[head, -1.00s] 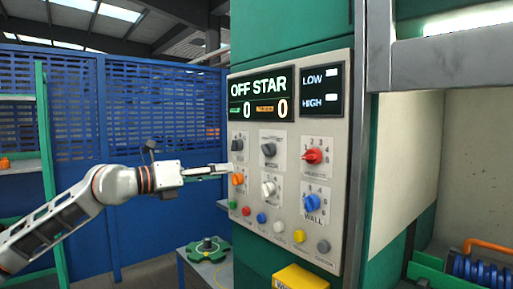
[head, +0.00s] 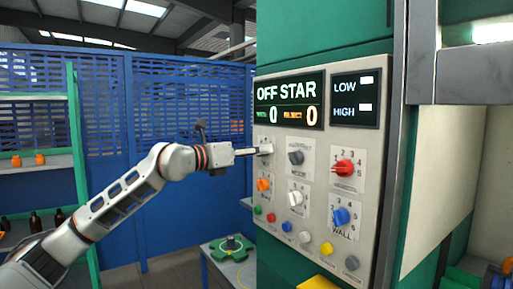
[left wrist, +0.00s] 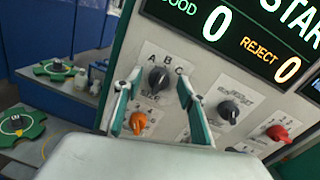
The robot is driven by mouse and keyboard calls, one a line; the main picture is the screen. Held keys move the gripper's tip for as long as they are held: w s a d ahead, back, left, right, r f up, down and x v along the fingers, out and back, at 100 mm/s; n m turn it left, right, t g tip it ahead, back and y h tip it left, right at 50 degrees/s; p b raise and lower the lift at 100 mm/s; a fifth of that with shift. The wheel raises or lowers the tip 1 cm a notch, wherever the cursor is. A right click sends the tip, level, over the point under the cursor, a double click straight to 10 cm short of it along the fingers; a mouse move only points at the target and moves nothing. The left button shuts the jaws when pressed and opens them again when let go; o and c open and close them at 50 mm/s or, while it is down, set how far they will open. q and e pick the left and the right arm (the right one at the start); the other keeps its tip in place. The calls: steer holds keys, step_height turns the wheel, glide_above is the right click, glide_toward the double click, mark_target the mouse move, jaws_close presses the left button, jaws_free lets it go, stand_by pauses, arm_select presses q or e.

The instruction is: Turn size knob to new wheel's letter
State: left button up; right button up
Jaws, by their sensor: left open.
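The size knob (left wrist: 158,78) is dark, on a white plate lettered A, B, C at the panel's upper left. Which letter it points to I cannot tell. My left gripper (left wrist: 155,92) is open, its fingers left and right of this knob in the left wrist view; contact cannot be made out. In the head view my left gripper (head: 258,151) reaches the panel and hides the knob. A green star-shaped wheel (head: 231,248) lies on a low table; its letter is unreadable. The left wrist view shows two such wheels, one nearer (left wrist: 18,122) and one farther (left wrist: 57,68).
The panel (head: 290,255) has an orange knob (left wrist: 139,122) just below the size knob, plus another dark knob (head: 296,157), red knob (head: 343,168), white and blue knobs and several buttons. The display (head: 290,102) reads OFF STAR, with zeros. Blue mesh fencing stands left.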

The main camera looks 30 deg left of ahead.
arm_select(q)
steer(key=shift+w, duration=0.1)
steer(key=c, duration=1.1)
steer(key=n+b, duration=0.2)
steer(key=n, duration=0.6)
steer(key=shift+a+r+n+g+b, duration=0.1)
steer(key=shift+n+g+b, duration=0.2)
steer(key=shift+b, duration=0.1)
